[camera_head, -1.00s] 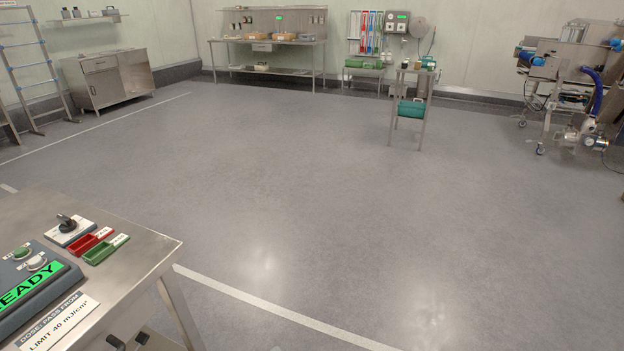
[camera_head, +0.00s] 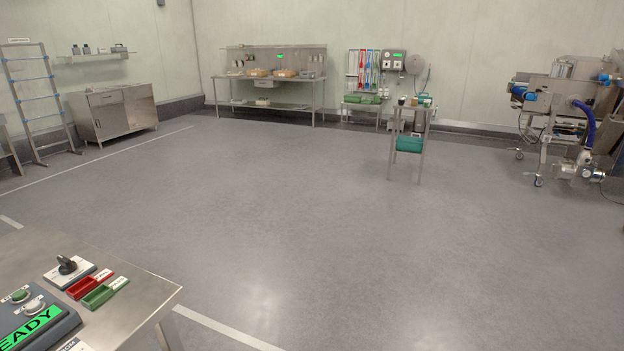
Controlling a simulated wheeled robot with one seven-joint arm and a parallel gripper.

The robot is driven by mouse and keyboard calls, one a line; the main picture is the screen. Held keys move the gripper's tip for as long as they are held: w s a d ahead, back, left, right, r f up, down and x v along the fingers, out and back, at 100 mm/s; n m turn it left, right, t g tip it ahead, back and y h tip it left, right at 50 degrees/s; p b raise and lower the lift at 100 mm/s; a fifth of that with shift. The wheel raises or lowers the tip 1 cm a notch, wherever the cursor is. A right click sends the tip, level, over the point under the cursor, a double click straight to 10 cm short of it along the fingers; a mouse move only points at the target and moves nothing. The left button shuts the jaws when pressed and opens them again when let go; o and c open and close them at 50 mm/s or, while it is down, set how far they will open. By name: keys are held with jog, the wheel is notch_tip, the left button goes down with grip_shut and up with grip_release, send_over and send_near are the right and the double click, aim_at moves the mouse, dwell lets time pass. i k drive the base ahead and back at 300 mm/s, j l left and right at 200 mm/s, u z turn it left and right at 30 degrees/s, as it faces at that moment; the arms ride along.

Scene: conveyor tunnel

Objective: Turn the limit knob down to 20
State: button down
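A black knob (camera_head: 67,265) sits on a white plate (camera_head: 58,277) on the steel table at lower left. The plate's markings are too small to read, so I cannot tell what value the knob points to or whether it is the limit knob. Beside it, a grey console (camera_head: 58,335) has a green button (camera_head: 20,296), a pale button (camera_head: 33,307) and a green display (camera_head: 32,326) ending in "EADY". The console is cut off by the picture's edge. My gripper is not in view.
A red tray (camera_head: 82,288) and a green tray (camera_head: 98,296) lie right of the knob on the steel table (camera_head: 140,291). Open grey floor (camera_head: 300,220) fills the middle. A small stand (camera_head: 392,150), a wall bench (camera_head: 265,80), a cabinet (camera_head: 115,110) and machinery (camera_head: 570,110) stand farther off.

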aim_at(68, 266)
jog(key=j+u, duration=0.15)
jog(key=u, duration=1.1)
jog(key=l, duration=0.1)
jog(key=z, duration=1.25)
jog(key=j+u, duration=0.1)
jog(key=u, duration=1.15)
